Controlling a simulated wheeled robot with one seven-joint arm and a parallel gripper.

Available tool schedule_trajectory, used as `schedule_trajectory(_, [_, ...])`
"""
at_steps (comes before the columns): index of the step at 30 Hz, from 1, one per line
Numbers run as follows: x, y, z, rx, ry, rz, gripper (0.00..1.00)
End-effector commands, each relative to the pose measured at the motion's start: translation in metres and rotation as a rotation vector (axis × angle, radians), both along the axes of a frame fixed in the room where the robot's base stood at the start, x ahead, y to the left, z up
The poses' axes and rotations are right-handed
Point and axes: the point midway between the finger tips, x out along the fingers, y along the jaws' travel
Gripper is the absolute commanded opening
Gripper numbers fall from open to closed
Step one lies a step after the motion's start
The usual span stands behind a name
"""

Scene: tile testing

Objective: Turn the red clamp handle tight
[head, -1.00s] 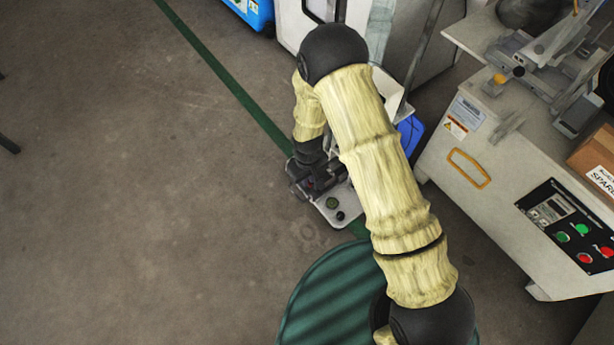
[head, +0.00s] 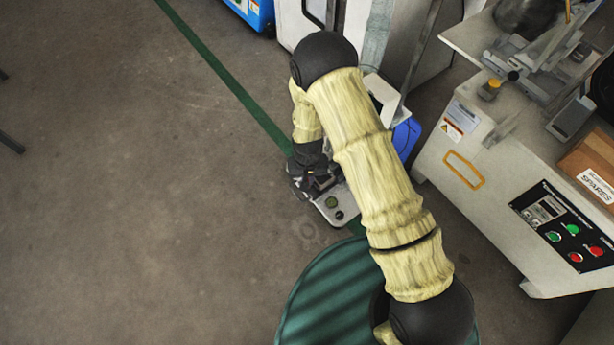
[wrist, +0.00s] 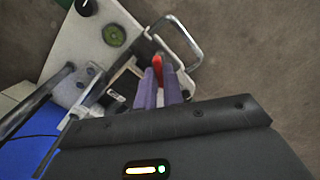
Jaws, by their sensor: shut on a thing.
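The red clamp handle (wrist: 158,64) shows in the wrist view as a short red piece between the tips of my gripper's (wrist: 160,76) two purple fingers. The fingers are shut on it. The handle's lower part is hidden by the fingers. A metal loop handle (wrist: 188,42) stands just right of it, and a dark block (wrist: 125,82) with a pale label lies to the left. In the head view my gripper (head: 318,184) is low over the pale plate (head: 345,211); the red handle cannot be made out there.
A green round part (wrist: 114,35) and a black knob (wrist: 86,6) sit on the plate. A control cabinet (head: 480,178) stands to the right. Open grey floor (head: 140,200) lies to the left.

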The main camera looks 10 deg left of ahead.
Motion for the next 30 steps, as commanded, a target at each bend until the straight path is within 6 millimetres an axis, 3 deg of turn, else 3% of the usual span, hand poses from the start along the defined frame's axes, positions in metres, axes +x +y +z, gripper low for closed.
schedule_trajectory(8, [-0.0005, -0.0007, 0.0004, -0.002, 0.002, -0.017, 0.00])
schedule_trajectory(30, [-0.0003, -0.0002, 0.0014, 0.000, 0.001, -0.397, 0.00])
